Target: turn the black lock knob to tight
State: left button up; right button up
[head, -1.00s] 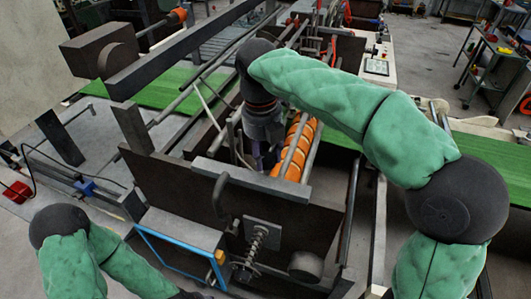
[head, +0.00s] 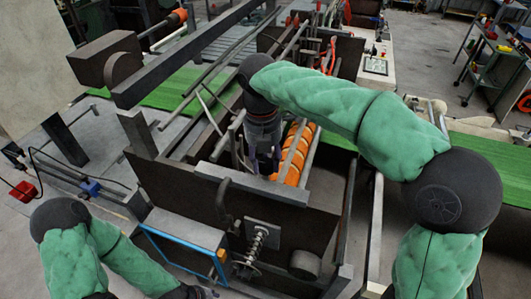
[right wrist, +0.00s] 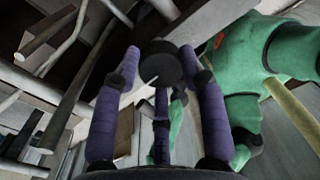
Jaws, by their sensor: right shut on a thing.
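The black lock knob (right wrist: 160,66) shows in the right wrist view as a round dark disc with a pale line near its lower edge. The purple fingers of my right gripper (right wrist: 162,78) are around it and shut on it. In the head view my right gripper (head: 262,158) points down into the machine beside the orange rollers, and the knob is hidden there. I cannot read any tight mark.
The orange rollers (head: 294,150) and a grey bar (head: 250,185) are close to my right gripper. A dark machine wall with a spring-loaded rod (head: 257,245) stands in front. A blue-edged box (head: 185,228) is at its left. Green belts run on both sides.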

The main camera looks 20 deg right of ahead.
jog(key=m+p, duration=0.2)
jog(key=m, duration=0.2)
jog(key=shift+m, duration=0.3)
jog(key=m+p, duration=0.2)
jog(key=m, duration=0.2)
jog(key=shift+m+y, duration=0.3)
jog(key=m+p, duration=0.1)
jog(key=m, duration=0.4)
jog(key=shift+d+f, duration=0.1)
jog(key=m, duration=0.5)
jog(key=shift+s+m+y, duration=0.1)
jog(key=shift+m+y, duration=0.2)
jog(key=shift+m, duration=0.1)
jog(key=m, duration=1.1)
jog(key=shift+s+m+t, duration=0.1)
jog(key=shift+m+t, duration=0.3)
jog(key=m, duration=0.5)
jog(key=shift+f, duration=0.1)
jog(key=m, duration=0.5)
jog(key=shift+m+b, duration=0.35)
jog(key=shift+m, duration=0.05)
